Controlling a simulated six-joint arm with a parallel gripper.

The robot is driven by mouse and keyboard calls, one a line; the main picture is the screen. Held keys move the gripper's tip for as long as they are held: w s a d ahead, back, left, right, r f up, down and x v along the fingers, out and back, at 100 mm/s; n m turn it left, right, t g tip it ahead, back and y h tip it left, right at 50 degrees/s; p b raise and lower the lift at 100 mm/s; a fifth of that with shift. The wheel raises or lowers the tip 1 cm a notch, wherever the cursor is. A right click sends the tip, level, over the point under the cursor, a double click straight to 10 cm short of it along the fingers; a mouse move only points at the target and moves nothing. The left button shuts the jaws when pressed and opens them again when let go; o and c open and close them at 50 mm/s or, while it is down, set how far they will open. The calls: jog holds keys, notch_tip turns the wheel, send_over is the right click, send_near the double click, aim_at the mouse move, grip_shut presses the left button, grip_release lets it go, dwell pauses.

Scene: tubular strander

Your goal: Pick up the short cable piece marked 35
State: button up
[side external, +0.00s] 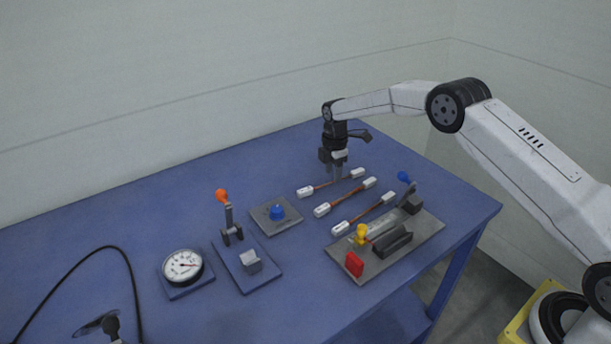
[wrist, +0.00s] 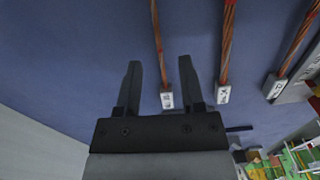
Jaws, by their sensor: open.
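Three short copper-coloured cable pieces with white end tags lie roughly parallel on the blue table: a far one (side external: 323,185), a middle one (side external: 346,196) and a near one (side external: 367,213). The tags carry dark marks, too small to read surely, so I cannot tell which is 35. My gripper (side external: 337,179) points down at the far piece, fingers apart and empty. In the wrist view, the far piece's cable (wrist: 158,40) runs between the fingertips (wrist: 160,63), its tag (wrist: 167,100) beside the right finger. The middle piece (wrist: 226,50) lies right of the fingers. Contact cannot be judged.
A grey plate (side external: 430,229) with a clamp, blue, yellow and red parts stands right of the pieces. A blue button plate (side external: 262,225), an orange-knobbed lever (side external: 229,215) and a round gauge (side external: 182,266) stand left. The table's back left is clear.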

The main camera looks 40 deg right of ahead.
aim_at(332, 182)
jog(key=shift+f, duration=1.25)
grip_shut()
